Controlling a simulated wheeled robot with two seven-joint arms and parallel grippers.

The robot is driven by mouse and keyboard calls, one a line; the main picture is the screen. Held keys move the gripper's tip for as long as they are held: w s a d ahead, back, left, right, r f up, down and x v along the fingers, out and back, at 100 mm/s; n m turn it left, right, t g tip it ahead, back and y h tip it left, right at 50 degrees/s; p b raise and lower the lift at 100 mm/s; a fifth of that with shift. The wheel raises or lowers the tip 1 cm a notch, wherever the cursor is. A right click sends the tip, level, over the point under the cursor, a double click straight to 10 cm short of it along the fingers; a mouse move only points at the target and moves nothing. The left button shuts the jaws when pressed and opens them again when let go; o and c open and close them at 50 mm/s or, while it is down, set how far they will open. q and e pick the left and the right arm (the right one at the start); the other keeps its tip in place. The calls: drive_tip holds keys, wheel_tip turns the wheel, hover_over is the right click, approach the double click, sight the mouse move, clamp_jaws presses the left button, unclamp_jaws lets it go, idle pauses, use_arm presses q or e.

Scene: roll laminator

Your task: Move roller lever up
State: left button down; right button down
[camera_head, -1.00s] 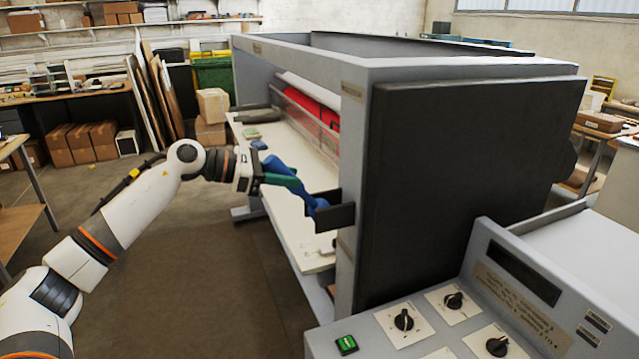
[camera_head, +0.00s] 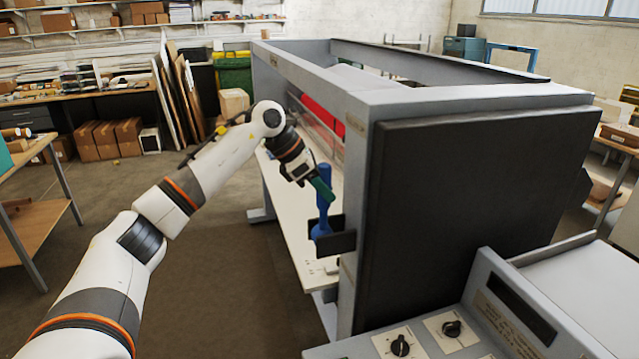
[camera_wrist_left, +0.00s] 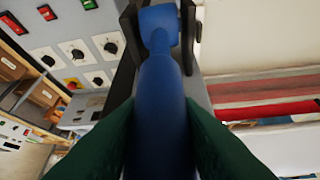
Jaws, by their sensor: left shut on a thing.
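The blue roller lever (camera_head: 322,210) stands nearly upright from a dark bracket (camera_head: 338,240) on the near side of the laminator (camera_head: 470,200). My left gripper (camera_head: 324,190) has its green fingers shut on the lever's upper part. In the left wrist view the lever (camera_wrist_left: 161,100) runs up the middle between the two green fingers, with its pivot end at the top in the dark bracket. My right gripper is not in view.
A control panel with black knobs (camera_head: 401,345) stands at the lower right. The laminator's pale table (camera_head: 300,235) lies beside and behind the lever. Open floor (camera_head: 200,290) lies to the left of the machine.

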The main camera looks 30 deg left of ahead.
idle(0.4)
use_arm(q)
drive_tip(key=c, duration=1.4)
unclamp_jaws()
drive_tip(key=o, duration=0.3)
drive_tip(key=shift+w+d+f, duration=0.1)
drive_tip(key=shift+w, duration=0.05)
drive_tip(key=shift+s+a+r, duration=0.2)
drive_tip(key=shift+a+r, duration=0.05)
drive_tip(key=shift+r, duration=0.15)
drive_tip(key=b+v, duration=0.3)
drive_tip(key=v, duration=0.8)
drive_tip(key=shift+d+r, duration=0.1)
